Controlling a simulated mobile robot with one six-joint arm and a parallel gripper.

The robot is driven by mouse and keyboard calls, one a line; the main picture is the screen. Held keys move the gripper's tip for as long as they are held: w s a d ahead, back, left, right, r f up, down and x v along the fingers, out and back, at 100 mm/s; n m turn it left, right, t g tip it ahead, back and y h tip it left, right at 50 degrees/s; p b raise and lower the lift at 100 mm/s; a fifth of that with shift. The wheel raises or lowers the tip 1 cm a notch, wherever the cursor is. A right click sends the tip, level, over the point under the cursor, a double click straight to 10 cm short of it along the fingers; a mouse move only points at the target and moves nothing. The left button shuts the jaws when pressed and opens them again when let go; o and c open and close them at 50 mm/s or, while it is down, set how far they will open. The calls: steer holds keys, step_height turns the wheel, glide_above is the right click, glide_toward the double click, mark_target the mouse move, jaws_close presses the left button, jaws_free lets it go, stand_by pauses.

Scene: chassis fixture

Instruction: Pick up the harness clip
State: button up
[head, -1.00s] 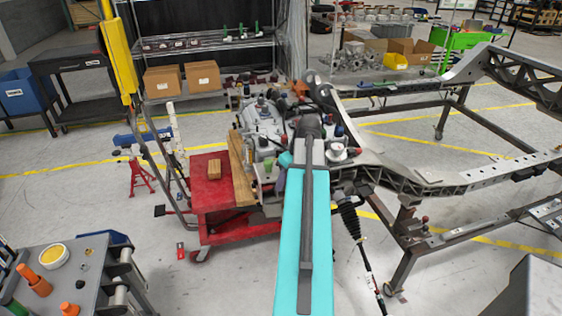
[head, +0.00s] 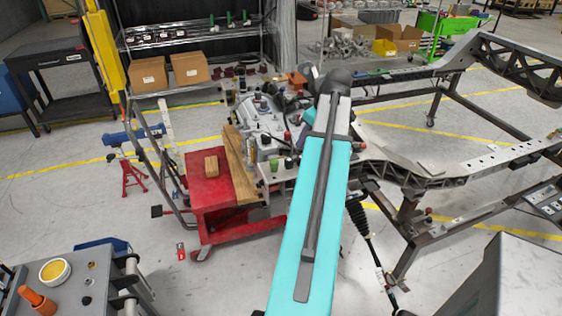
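I cannot make out the harness clip for certain in the head view. The chassis (head: 420,178) stands at the centre right, with a grey engine-like assembly (head: 262,118) at its left end. Several small parts sit on and around that assembly, too small to identify. My cyan arm link rises through the middle of the picture and covers part of the assembly and chassis. My gripper is not visible; it seems hidden behind the arm link, so I cannot see its fingers or anything in them.
A red cart (head: 212,190) with a wooden block (head: 211,165) stands left of the assembly. A grey workbench (head: 70,290) holds an orange tool (head: 38,300) at lower left. A grey box (head: 505,285) fills the lower right corner. Open floor lies between cart and workbench.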

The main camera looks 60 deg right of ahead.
steer(key=shift+w, duration=0.15)
steer(key=p, duration=0.2)
glide_toward(291, 161)
steer(key=shift+x, duration=2.4)
steer(key=shift+d, duration=0.2)
steer(key=shift+f, duration=0.1)
steer(key=shift+p+x, duration=0.9)
steer(key=shift+x, duration=0.25)
steer(key=shift+p+x, duration=0.45)
steer(key=shift+x, duration=0.95)
steer(key=shift+a, duration=0.1)
steer(key=shift+c, duration=0.4)
jaws_close()
